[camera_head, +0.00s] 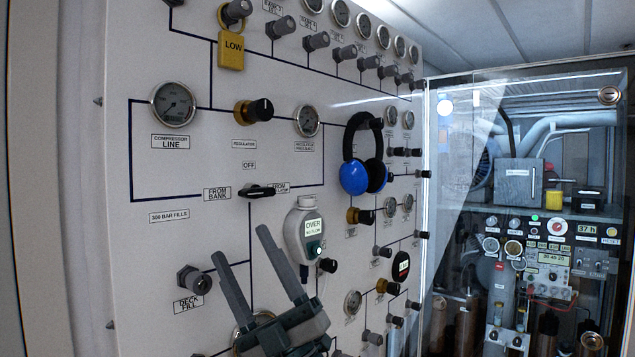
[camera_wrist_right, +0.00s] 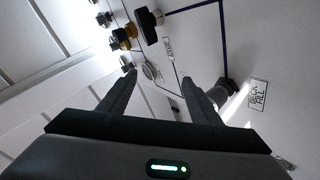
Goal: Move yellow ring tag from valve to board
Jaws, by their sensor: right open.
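The yellow tag (camera_head: 231,52), marked LOW, hangs flat against the white panel near the top of the head view. Its yellow ring (camera_head: 236,12) is around a grey valve knob at the top edge. My right gripper (camera_head: 241,242) is open and empty, low in front of the panel, well below the tag. In the right wrist view the gripper (camera_wrist_right: 158,78) has its fingers spread with nothing between them. The tag cannot be made out in that view. I cannot tell which surface is the board. My left gripper is out of view.
A grey handheld meter (camera_head: 305,230) and blue ear defenders (camera_head: 362,176) hang on the panel near my right gripper. Valve knobs such as the deck fill knob (camera_head: 194,280) stick out. A glazed compressor cabinet (camera_head: 520,75) stands at the right.

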